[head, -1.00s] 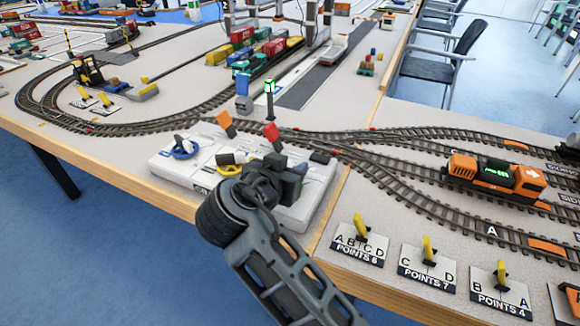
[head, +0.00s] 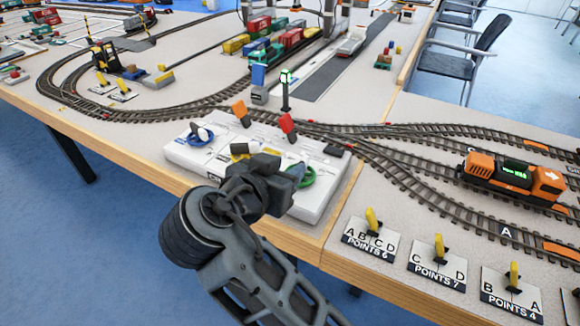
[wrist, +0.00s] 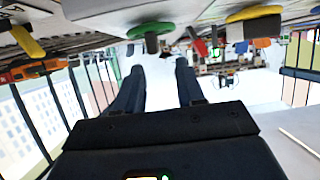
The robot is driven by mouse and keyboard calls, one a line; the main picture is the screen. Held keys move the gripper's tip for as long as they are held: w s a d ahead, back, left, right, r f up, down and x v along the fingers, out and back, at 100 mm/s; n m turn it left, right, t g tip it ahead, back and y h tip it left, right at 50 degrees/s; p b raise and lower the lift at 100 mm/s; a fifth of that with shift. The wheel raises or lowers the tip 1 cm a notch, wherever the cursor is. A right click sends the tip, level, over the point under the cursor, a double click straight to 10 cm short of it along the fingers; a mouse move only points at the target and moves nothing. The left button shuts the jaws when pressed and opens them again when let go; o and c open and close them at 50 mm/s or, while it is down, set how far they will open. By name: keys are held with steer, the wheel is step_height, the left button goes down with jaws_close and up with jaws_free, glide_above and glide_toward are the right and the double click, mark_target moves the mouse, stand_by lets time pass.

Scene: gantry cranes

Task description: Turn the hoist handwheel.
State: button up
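A pale control panel (head: 318,208) on the table's front edge carries three coloured handwheels. The blue wheel (head: 198,140) is at its left, a yellow one (head: 238,149) is in the middle, and a green one (head: 306,180) is at the right, partly hidden by my gripper. The labels are too small to read, so I cannot tell which is the hoist handwheel. My gripper (head: 292,170) is just in front of the green wheel. In the wrist view, my gripper (wrist: 158,75) has its fingers apart and empty, with the green wheel (wrist: 150,30) beyond their tips and the yellow wheel (wrist: 253,13) to the right.
An orange lever (head: 240,112) and a red lever (head: 288,125) rise at the panel's back. A signal post (head: 286,90) stands behind it. Rails with an orange locomotive (head: 513,180) run to the right. Points levers (head: 371,235) line the front right.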

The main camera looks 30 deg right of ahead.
steer(key=w+a+r+n+t+y+p, duration=0.3)
steer(key=w+a+r+n+y, duration=0.7)
steer(key=w+a+r+n, duration=0.4)
steer(key=n+g+p, duration=0.4)
steer(key=n+g, duration=0.7)
steer(key=n, duration=1.1)
glide_above(299, 162)
steer(key=shift+y, duration=0.3)
steer(key=f, duration=0.8)
steer(key=shift+s+a, duration=0.3)
steer(key=shift+a, duration=0.1)
steer(key=shift+s+d+f, duration=0.2)
steer(key=shift+f, duration=0.05)
step_height(299, 162, down, 7)
steer(key=shift+f, duration=0.2)
